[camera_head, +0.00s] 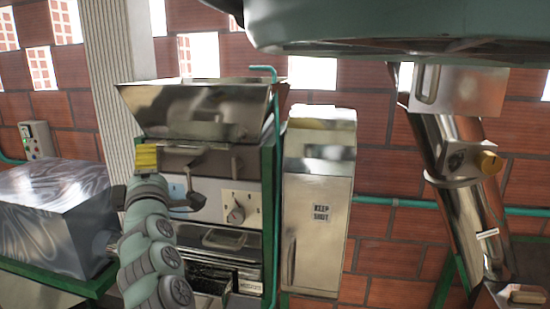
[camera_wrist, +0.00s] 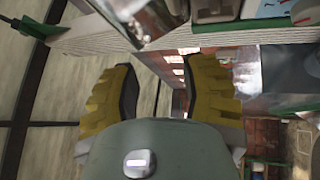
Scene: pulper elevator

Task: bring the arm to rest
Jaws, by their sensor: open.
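My arm (camera_head: 150,250) rises from the bottom left in the head view, in front of a metal machine. My gripper (camera_head: 147,160) is at its upper end, with a yellow finger pad showing against the machine's front below the hopper. In the wrist view my gripper (camera_wrist: 162,78) shows two yellow ridged fingers spread wide apart, with nothing held between them. Whether the arm touches the machine cannot be told.
The metal machine has a hopper (camera_head: 205,110) on top and a knob panel (camera_head: 239,208). A cabinet (camera_head: 318,230) marked "KEEP SHUT" stands beside it. A metal block (camera_head: 55,215) is at left, a slanted metal tube (camera_head: 460,190) at right.

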